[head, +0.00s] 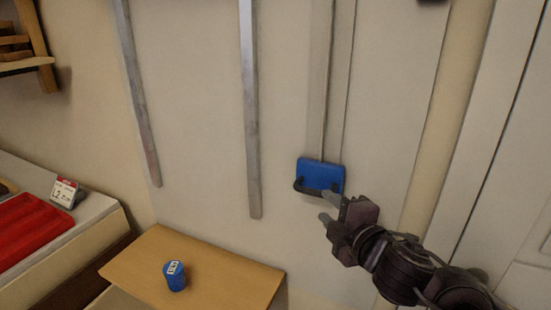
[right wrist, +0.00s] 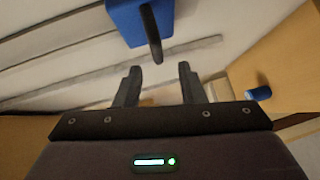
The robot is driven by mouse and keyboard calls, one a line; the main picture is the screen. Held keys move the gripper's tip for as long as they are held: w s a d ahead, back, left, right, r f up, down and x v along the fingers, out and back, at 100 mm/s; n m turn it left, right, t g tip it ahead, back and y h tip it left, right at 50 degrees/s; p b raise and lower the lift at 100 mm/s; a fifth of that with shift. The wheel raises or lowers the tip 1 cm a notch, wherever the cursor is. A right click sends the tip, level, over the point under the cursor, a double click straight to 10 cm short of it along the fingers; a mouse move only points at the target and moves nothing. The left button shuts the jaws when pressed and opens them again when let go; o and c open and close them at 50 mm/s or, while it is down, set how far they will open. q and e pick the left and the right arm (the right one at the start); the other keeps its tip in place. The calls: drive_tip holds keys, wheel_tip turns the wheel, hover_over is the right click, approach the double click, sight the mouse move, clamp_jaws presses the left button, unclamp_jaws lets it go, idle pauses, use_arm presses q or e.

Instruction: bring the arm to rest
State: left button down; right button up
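My right gripper (head: 329,208) is in the right half of the head view, just below a blue block with a black handle. In the right wrist view the two fingers of my right gripper (right wrist: 160,69) stand apart with nothing between them. The blue block (head: 321,174) is at the lower end of a vertical rail on the wall. It also shows at the top of the right wrist view (right wrist: 128,18). Its black handle (right wrist: 151,36) lies just beyond the fingertips, apart from them. My left gripper is in neither view.
A wooden shelf (head: 225,264) below carries a blue can (head: 175,276). Metal strips (head: 249,110) run down the wall. At left, a counter holds a red tray (head: 30,232) and a small sign (head: 64,192). A pale door frame (head: 490,130) is at right.

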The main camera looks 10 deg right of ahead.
drive_tip(key=s+f+m+g+h, duration=0.2)
drive_tip(key=s+f+m+g, duration=0.4)
drive_tip(key=s+f+m, duration=0.5)
drive_tip(key=s+f+m+g+h, duration=0.1)
drive_tip(key=s+f+m+g, duration=0.45)
drive_tip(key=s+f, duration=0.7)
wheel_tip(320, 180, down, 33)
drive_tip(key=g, duration=0.2)
drive_tip(key=s+d+f, duration=0.2)
drive_tip(key=s+f, duration=0.7)
drive_tip(key=s+d+f+g, duration=0.1)
drive_tip(key=s+d+f, duration=0.1)
drive_tip(key=s+f, duration=0.6)
drive_tip(key=shift+s+f, duration=0.35)
drive_tip(key=shift+s, duration=0.55)
drive_tip(key=shift+n+g, duration=0.25)
